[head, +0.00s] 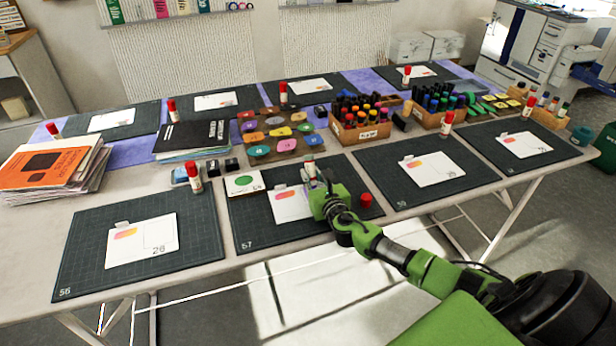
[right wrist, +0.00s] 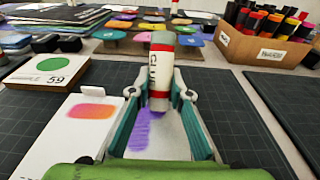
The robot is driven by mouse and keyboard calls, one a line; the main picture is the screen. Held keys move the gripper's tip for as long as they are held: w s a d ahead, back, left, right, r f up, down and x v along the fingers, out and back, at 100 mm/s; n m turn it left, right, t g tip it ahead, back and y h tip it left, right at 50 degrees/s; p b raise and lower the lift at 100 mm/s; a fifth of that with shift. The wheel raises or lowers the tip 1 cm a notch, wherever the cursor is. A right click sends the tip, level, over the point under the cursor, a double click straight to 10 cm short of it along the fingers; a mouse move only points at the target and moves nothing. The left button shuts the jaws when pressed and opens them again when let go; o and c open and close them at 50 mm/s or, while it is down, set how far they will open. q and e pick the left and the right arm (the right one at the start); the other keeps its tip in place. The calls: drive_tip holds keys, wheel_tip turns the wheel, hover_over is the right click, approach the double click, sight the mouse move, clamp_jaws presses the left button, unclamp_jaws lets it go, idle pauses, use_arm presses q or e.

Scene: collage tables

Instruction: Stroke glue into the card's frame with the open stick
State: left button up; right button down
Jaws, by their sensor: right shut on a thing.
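The gripper also shows in the right wrist view (right wrist: 160,96). The stick's lower end is purple and appears to be at the surface of the white card (head: 290,207) on mat 57. A purple glue smear (right wrist: 147,132) lies on the card below the stick, between the fingers. The card's orange-pink patch (right wrist: 90,111) is left of the gripper. A red cap (head: 366,200) stands on the mat right of the gripper. My left gripper is not in view.
A green-dot card marked 59 (head: 244,183) lies at the mat's upper left. Wooden marker boxes (head: 360,135) and a tray of coloured pieces (head: 311,140) stand behind. Neighbouring mats (head: 85,270) hold similar cards.

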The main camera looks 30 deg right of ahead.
drive_tip(key=shift+s+a+f+p, duration=0.15)
drive_tip(key=shift+s+p, duration=0.2)
drive_tip(key=shift+s, duration=0.65)
drive_tip(key=shift+f+p+v, duration=0.2)
drive_tip(key=shift+p+v, duration=0.45)
drive_tip(key=shift+v, duration=0.75)
drive_tip(key=shift+s+a+r, duration=0.15)
drive_tip(key=shift+s+a, duration=0.25)
drive_tip(key=shift+s, duration=0.35)
drive_tip(key=shift+s+d, duration=0.2)
drive_tip(key=shift+d, duration=0.3)
drive_tip(key=shift+s+d, duration=0.1)
drive_tip(key=shift+d, duration=0.5)
drive_tip(key=shift+w+d+b, duration=0.2)
drive_tip(key=shift+w+b, duration=0.15)
drive_tip(key=shift+w, duration=0.3)
drive_tip(key=shift+r+x, duration=0.15)
drive_tip(key=shift+x, duration=0.75)
drive_tip(key=shift+r+x, duration=0.1)
drive_tip(key=shift+x, duration=0.75)
drive_tip(key=shift+b+x, duration=0.5)
drive_tip(key=shift+x, duration=0.3)
